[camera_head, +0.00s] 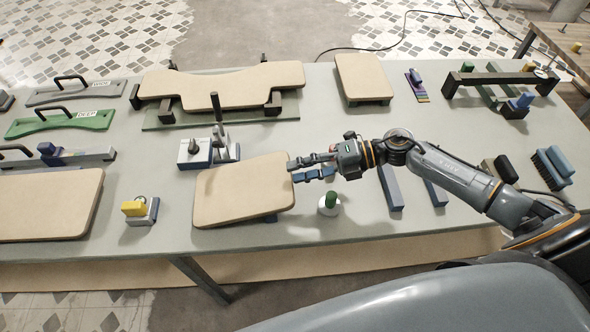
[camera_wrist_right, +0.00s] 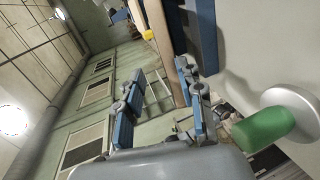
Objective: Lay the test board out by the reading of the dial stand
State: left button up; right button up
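A tan board (camera_head: 240,190) with rounded corners lies near the table's middle front, raised at a slight tilt over a blue-grey support. My right gripper (camera_head: 298,169) is at its right edge, with its two fingers apart. In the right wrist view the fingers of my right gripper (camera_wrist_right: 158,103) are spread, with a tan strip, seemingly a board edge (camera_wrist_right: 160,42), running between them. I cannot tell whether they touch it. My left gripper is out of view.
A green knob on a white base (camera_head: 330,202) stands just below my right gripper. A curved tan board (camera_head: 225,86) lies on supports at the back; another tan board (camera_head: 363,76) is right of it. A yellow-topped block (camera_head: 137,208) stands left. Several tools lie around.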

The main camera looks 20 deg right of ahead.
jog(key=shift+s+d+r, duration=0.2)
jog(key=shift+d, duration=0.35)
jog(key=shift+o, duration=0.4)
jog(key=o, duration=0.5)
jog(key=v, duration=1.2)
jog(key=shift+s+f, duration=0.1)
